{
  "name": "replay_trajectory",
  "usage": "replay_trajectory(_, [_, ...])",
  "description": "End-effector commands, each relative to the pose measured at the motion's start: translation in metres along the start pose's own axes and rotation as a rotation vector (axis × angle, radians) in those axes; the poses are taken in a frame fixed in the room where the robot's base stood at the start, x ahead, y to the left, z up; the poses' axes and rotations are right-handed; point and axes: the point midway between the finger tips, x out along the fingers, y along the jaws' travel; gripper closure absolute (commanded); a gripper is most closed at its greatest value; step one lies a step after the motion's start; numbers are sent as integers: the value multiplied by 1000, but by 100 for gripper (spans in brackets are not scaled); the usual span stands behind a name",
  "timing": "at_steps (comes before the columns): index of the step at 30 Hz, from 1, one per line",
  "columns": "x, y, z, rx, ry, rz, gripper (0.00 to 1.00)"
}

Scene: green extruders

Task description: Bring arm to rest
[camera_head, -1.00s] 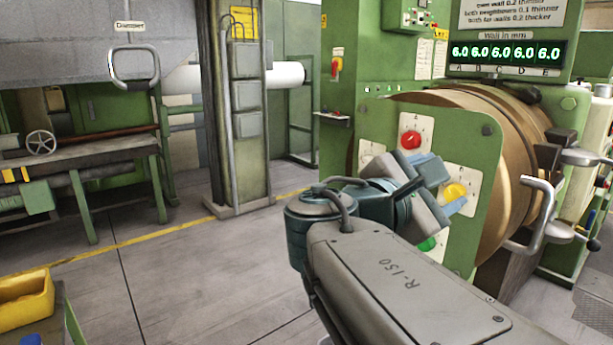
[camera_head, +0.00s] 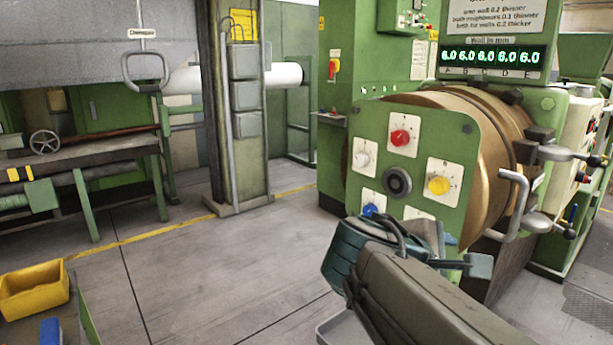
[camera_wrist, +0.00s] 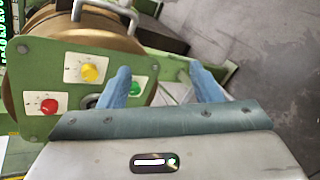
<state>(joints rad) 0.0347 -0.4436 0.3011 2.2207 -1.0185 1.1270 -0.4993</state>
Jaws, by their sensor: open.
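My gripper shows in the wrist view (camera_wrist: 163,90) with its two blue fingers spread apart and nothing between them. In the head view my folded arm is at the lower right, in front of the green machine panel (camera_head: 458,138), and its gripper end is mostly hidden behind the arm links. The panel carries a red knob (camera_head: 400,138), a yellow knob (camera_head: 439,185), a white knob (camera_head: 362,158), a blue knob (camera_head: 370,210) and a black round centre (camera_head: 397,182). My arm covers the panel's lower part. The wrist view shows the yellow knob (camera_wrist: 89,72), red knob (camera_wrist: 48,106) and green knob (camera_wrist: 135,88).
A metal handle (camera_head: 514,205) sticks out at the machine's right. A display (camera_head: 491,57) above reads 6.0 throughout. A yellow bin (camera_head: 35,293) is at the lower left. A green column (camera_head: 236,110) stands behind. The grey floor (camera_head: 220,270) between is clear.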

Motion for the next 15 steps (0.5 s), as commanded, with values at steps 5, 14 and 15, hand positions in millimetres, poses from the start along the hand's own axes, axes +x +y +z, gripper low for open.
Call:
replay_trajectory(5, [16,-61,-12,274,102,-271,42])
replay_trajectory(14, [4,-151,-47,869,172,-788,42])
replay_trajectory(15, [1,-157,-51,934,170,-840,42])
